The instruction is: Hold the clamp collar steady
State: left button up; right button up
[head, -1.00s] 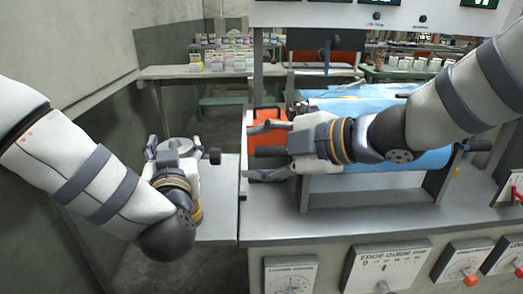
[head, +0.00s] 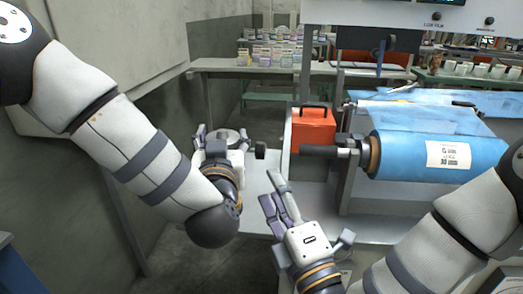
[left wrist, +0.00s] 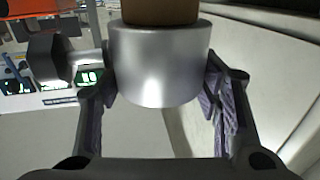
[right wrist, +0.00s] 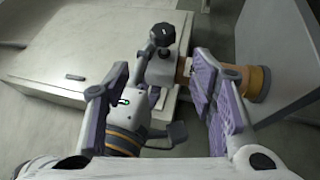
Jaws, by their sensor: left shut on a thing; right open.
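The clamp collar (left wrist: 160,70) is a silver metal cylinder with a dark side knob, on the end of a brown core (left wrist: 160,11). My left gripper (head: 221,140) is shut on it, one finger on each side. In the head view my left gripper hides most of the collar; its dark knob (head: 260,150) sticks out to the right. The right wrist view also shows the collar (right wrist: 160,70) with its knob and the brown core (right wrist: 250,82). My right gripper (head: 271,194) is open and empty, to the right of and nearer than the collar, apart from it.
A blue film roll (head: 440,155) with a dark shaft lies on the right of the grey bench. An orange box (head: 313,132) stands behind the right gripper. A wall (head: 120,50) is close on the left. A table (head: 225,64) with small boxes stands behind.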

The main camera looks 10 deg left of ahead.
aim_at(262, 157)
jog(key=shift+t+h, duration=0.6)
jog(key=shift+h, duration=0.2)
jog(key=x, duration=1.1)
jog(key=shift+w+f, duration=0.25)
jog(key=shift+c, duration=0.2)
jog(key=c, duration=1.2)
